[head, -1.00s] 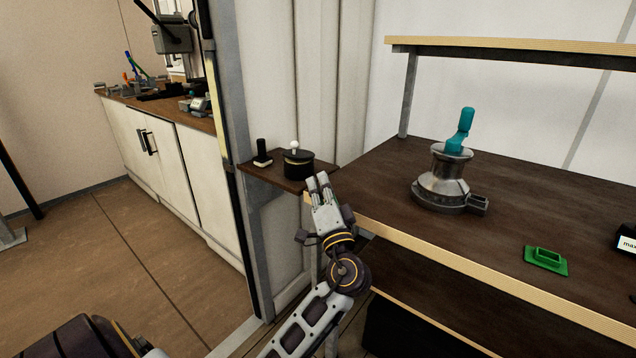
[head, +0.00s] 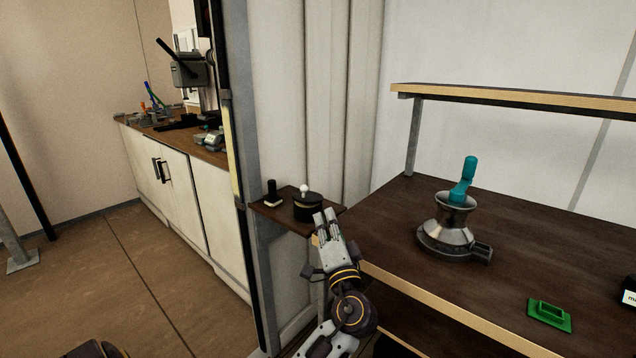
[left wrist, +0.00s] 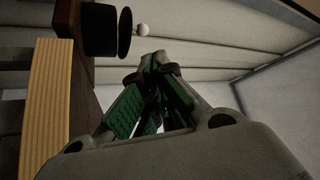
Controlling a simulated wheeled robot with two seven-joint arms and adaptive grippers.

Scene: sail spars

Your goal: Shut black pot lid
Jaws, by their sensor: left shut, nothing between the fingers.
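The black pot (head: 308,211) stands upright on a small brown wall shelf, with a dull gold band around it. Its black lid (head: 306,197) with a white ball knob (head: 304,189) is on top; I cannot tell whether it is fully down. My left gripper (head: 325,214) is shut and empty, its tips just in front and right of the pot, overlapping its edge in the head view. In the left wrist view the pot (left wrist: 98,30), lid rim (left wrist: 125,32) and knob (left wrist: 143,30) lie sideways, beyond the green-padded fingers (left wrist: 152,62), with a gap between. My right gripper is out of view.
The wooden-edged workbench (head: 400,283) is close on the right, holding a metal grinder (head: 447,238) and a green block (head: 549,314).

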